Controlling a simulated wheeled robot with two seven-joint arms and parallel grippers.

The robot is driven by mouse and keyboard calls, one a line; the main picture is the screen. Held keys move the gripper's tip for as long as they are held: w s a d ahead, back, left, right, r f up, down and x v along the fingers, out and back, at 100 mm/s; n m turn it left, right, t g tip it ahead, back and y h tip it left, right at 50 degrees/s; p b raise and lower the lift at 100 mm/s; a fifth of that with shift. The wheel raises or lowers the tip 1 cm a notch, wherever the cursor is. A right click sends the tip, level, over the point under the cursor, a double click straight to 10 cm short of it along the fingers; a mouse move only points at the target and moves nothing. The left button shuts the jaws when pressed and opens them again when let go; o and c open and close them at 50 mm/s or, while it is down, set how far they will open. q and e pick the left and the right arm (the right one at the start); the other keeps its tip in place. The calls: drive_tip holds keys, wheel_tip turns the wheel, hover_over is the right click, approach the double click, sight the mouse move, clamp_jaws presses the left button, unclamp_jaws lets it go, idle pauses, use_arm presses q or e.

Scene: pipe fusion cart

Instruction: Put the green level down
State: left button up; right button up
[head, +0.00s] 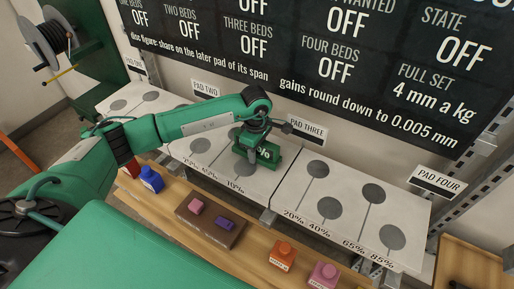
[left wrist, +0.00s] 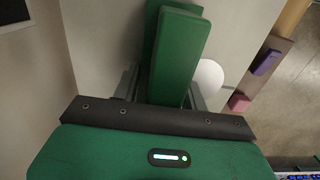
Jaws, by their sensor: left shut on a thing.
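The green level (head: 266,154) is a green block with white marking on its face. My left gripper (head: 255,138) is shut on it from above, over the right end of the pale pad top (head: 225,168) under the PAD TWO sign. In the left wrist view the level (left wrist: 178,58) stands between the fingers, running up from the palm. It looks close to the pad top, but I cannot tell whether its underside touches. Part of its upper side is hidden by the fingers. My right gripper is not in view.
The pad top under PAD THREE (head: 300,195) has bare grey discs. The dark sign board (head: 300,60) stands behind.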

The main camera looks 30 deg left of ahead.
use_arm(q)
drive_tip(key=shift+f, duration=0.1)
drive_tip(key=o, duration=1.2)
